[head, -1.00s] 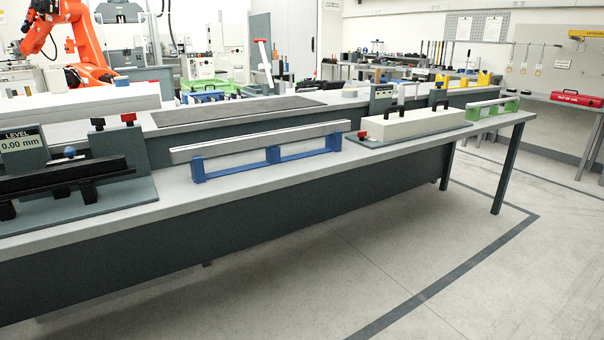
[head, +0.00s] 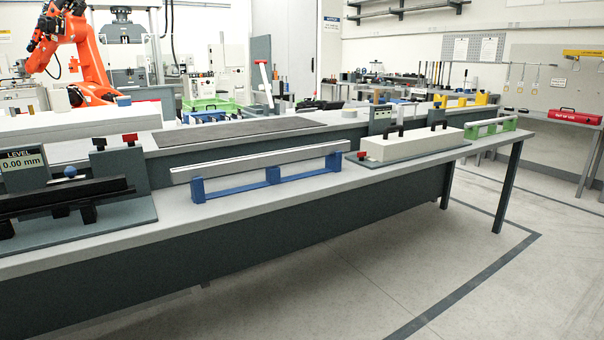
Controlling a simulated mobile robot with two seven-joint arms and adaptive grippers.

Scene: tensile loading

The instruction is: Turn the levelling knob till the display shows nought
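A small level display (head: 22,161) at the far left reads "LEVEL 0.00 mm". It stands at the back of a grey plate (head: 110,220) on the long bench. A blue round knob (head: 70,171) sits just right of the display. A red knob (head: 130,138) tops a dark post beside it. A black bar (head: 70,197) lies across supports in front of them. I cannot tell from this view which knob is the levelling knob. Neither of my grippers shows.
A pale bar rests on a blue stand (head: 230,190) on the bench (head: 300,200). Right of it are a white block (head: 412,143) with black handles and a green stand (head: 490,127). An orange robot arm (head: 88,60) stands behind. The floor in front is clear.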

